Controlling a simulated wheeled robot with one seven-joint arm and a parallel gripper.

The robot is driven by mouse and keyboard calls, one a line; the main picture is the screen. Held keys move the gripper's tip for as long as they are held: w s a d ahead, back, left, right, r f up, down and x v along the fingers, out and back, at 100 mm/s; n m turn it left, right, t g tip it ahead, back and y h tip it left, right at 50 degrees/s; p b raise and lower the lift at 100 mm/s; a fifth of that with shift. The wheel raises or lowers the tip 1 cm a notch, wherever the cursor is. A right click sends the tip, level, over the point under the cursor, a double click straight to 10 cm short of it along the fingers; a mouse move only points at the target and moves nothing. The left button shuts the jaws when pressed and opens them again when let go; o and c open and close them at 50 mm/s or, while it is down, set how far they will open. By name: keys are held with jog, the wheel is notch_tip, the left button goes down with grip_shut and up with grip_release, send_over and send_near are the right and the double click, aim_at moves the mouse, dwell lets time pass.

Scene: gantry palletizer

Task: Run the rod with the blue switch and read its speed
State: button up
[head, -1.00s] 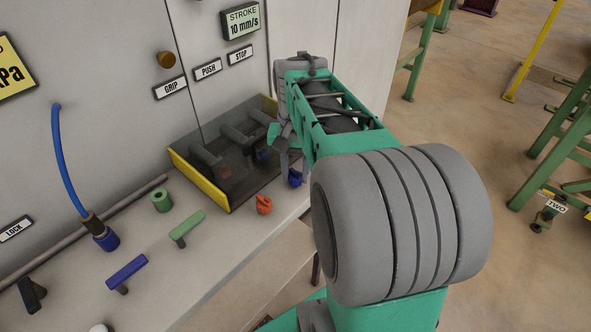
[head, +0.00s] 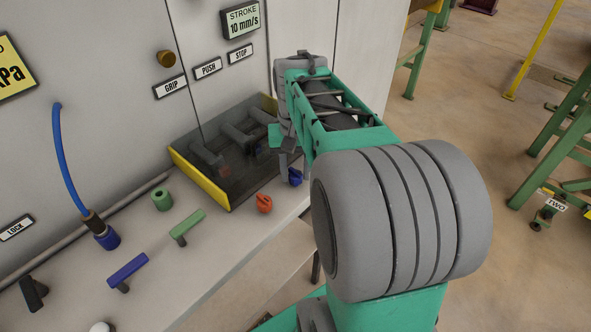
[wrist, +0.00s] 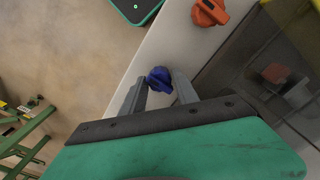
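The blue switch (head: 295,178) is a small rotary knob on the bench's right end. My gripper (head: 289,160) hangs down close beside it in the head view. In the wrist view the blue switch (wrist: 159,79) sits between the tips of my open gripper (wrist: 158,76), with narrow gaps at its sides. I cannot tell whether a finger touches it. The STROKE display (head: 240,20) on the panel reads 10 mm/s. A brass round end (head: 166,59) sticks out of the panel above the GRIP label; I cannot tell if it is the rod.
An orange switch (head: 264,203) stands left of the blue one, also in the wrist view (wrist: 210,12). A dark see-through box with a yellow edge (head: 200,180) stands behind. Green (head: 187,229) and blue (head: 127,270) T-handles are farther left.

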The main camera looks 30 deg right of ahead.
aim_at(295, 174)
jog(key=shift+o, duration=1.4)
notch_tip(295, 174, up, 8)
jog(key=shift+f, duration=0.1)
